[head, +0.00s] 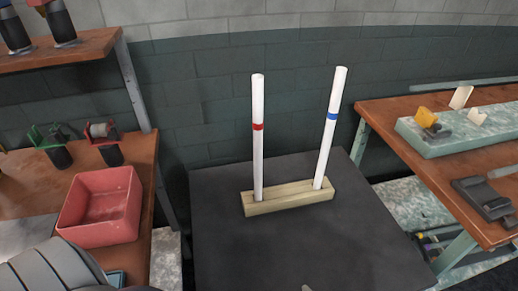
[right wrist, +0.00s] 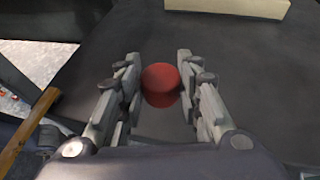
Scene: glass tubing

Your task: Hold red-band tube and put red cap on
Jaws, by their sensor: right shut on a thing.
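A white tube with a red band (head: 258,140) stands upright in a pale wooden block (head: 290,203) on the dark table, with its top end bare. A second white tube with a blue band (head: 329,130) stands in the block's right end, leaning slightly right. In the right wrist view my right gripper (right wrist: 159,78) is shut on a round red cap (right wrist: 160,86), held between its fingers above the dark surface. The wooden block also shows at the top of that view (right wrist: 228,8), ahead of the gripper. My left gripper is not in view.
A red bin (head: 103,207) sits on the left bench, with clamp-like tools (head: 104,143) behind it. The right bench (head: 400,110) carries a pale slab (head: 450,135) with small parts. The dark table (head: 300,245) is clear in front of the block.

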